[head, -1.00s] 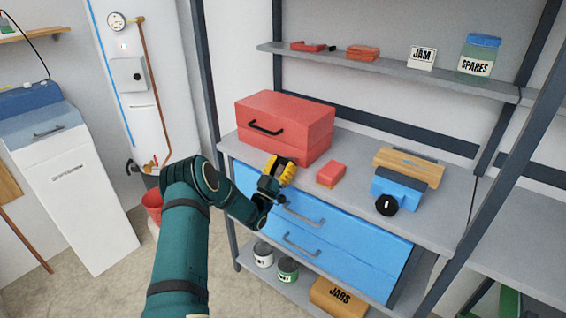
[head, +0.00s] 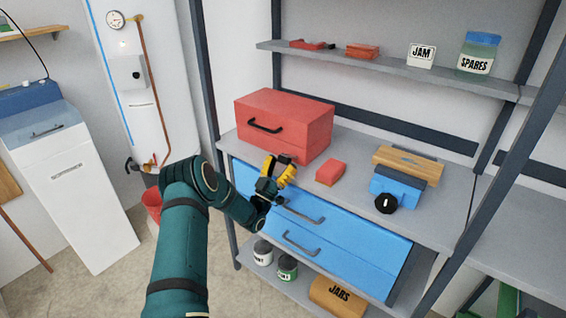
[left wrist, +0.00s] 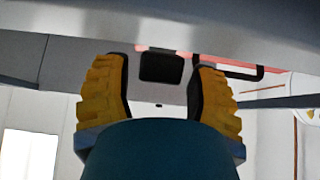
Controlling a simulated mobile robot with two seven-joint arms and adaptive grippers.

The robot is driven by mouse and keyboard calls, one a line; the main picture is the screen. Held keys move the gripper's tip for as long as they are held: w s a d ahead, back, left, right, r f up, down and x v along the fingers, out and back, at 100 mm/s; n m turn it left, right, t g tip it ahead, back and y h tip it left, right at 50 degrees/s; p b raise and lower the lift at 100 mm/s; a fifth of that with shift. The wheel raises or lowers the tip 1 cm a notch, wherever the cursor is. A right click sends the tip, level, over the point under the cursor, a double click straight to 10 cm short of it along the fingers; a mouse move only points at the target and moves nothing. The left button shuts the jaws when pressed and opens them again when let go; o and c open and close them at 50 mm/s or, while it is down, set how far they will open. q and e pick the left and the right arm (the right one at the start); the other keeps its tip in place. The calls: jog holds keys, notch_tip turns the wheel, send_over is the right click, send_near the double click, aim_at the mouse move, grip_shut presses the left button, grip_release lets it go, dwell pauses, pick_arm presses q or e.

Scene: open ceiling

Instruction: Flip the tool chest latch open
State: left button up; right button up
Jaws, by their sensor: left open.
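The red tool chest (head: 290,130) stands shut at the left end of the grey worktop, with a black bar handle (head: 265,126) on its front. My left gripper (head: 280,160), with yellow fingers, is open just in front of the chest's lower front, right of the handle. In the left wrist view, a small dark plate (left wrist: 160,66), which looks like the latch, shows between its open fingers. The handle shows beside it (left wrist: 232,68). Whether the fingers touch the plate I cannot tell. My right gripper is not in view.
Right of the chest are a small red box (head: 331,172) and a blue device (head: 397,187) with a wooden block. Blue drawers (head: 330,233) with bar handles are below the worktop. A shelf (head: 400,75) with jars and small items runs above. A dark post (head: 205,80) stands left.

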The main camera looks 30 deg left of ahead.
pick_arm(q)
jog(key=v, duration=1.1)
jog(key=w+d+f+n+g+y, duration=0.1)
jog(key=w+d+f+n+g, duration=0.15)
jog(key=d+f+g, duration=0.6)
jog(key=s+d+f+n+g+h, duration=0.1)
jog(key=s+d+f+n+g, duration=0.1)
jog(key=s+d+f+g, duration=0.75)
jog(key=s+d+f+g+h, duration=0.15)
jog(key=s+d+g, duration=0.35)
jog(key=s, duration=0.6)
jog(key=s+d+f+g+h, duration=0.1)
jog(key=s+d+f+g, duration=0.15)
jog(key=s+d, duration=0.6)
jog(key=w+d+r+m+t, duration=0.1)
jog(key=w+r+m, duration=0.1)
jog(key=w+r, duration=0.2)
jog(key=shift+r+t, duration=0.35)
jog(key=shift+r, duration=0.6)
